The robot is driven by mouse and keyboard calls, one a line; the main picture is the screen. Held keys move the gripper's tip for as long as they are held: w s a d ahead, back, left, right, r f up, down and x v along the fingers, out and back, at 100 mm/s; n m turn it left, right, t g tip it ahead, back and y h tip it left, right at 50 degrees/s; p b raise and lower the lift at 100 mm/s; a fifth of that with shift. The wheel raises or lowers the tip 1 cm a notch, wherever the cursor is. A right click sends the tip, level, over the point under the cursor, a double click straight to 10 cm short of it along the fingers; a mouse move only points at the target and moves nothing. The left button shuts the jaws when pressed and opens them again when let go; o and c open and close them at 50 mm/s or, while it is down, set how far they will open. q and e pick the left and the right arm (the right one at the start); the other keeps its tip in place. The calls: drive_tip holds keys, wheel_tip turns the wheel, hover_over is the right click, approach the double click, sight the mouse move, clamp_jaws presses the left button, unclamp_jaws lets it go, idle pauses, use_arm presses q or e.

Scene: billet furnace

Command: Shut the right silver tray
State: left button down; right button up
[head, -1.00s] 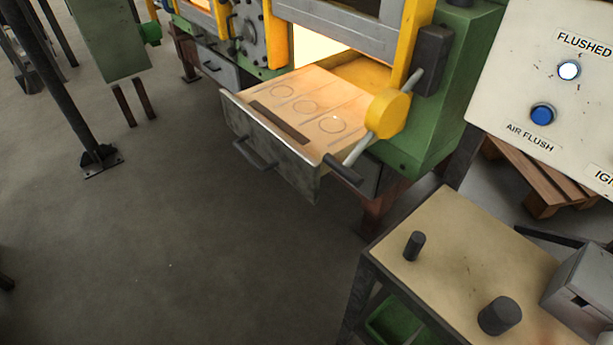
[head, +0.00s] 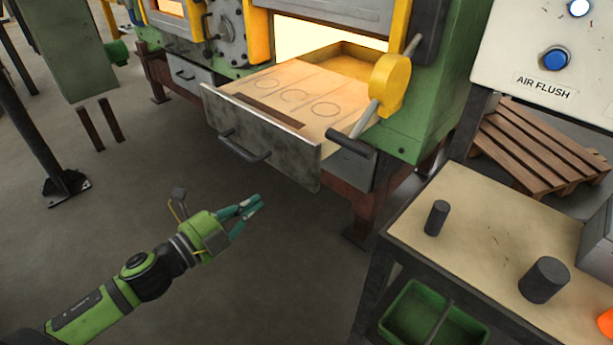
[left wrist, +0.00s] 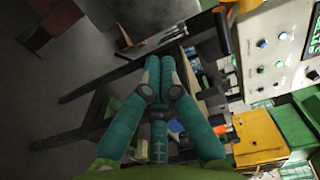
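The right silver tray (head: 262,138) is pulled out of the furnace in the head view. It has a grey metal front with a dark bar handle (head: 243,148), and its pale inside shows marked circles. My left gripper (head: 254,206) has teal fingers and is in front of and below the tray front, apart from it. Its fingertips come together with nothing between them; they also show close together in the left wrist view (left wrist: 160,64). My right gripper is not in view.
A left grey tray (head: 188,75) sits closed under the furnace. A yellow lever (head: 390,82) stands by the right tray's right side. A bench (head: 465,215) with dark cylinders and a control panel (head: 560,60) are at the right. The floor before the tray is clear.

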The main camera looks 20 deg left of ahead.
sight(306, 166)
use_arm(q)
drive_tip(key=p+x, duration=0.1)
drive_tip(key=x, duration=1.1)
drive_tip(key=shift+w+a+p, duration=0.1)
drive_tip(key=shift+w+p, duration=0.1)
drive_tip(key=shift+p, duration=0.2)
drive_tip(key=shift+w+d, duration=0.25)
drive_tip(key=shift+w, duration=0.2)
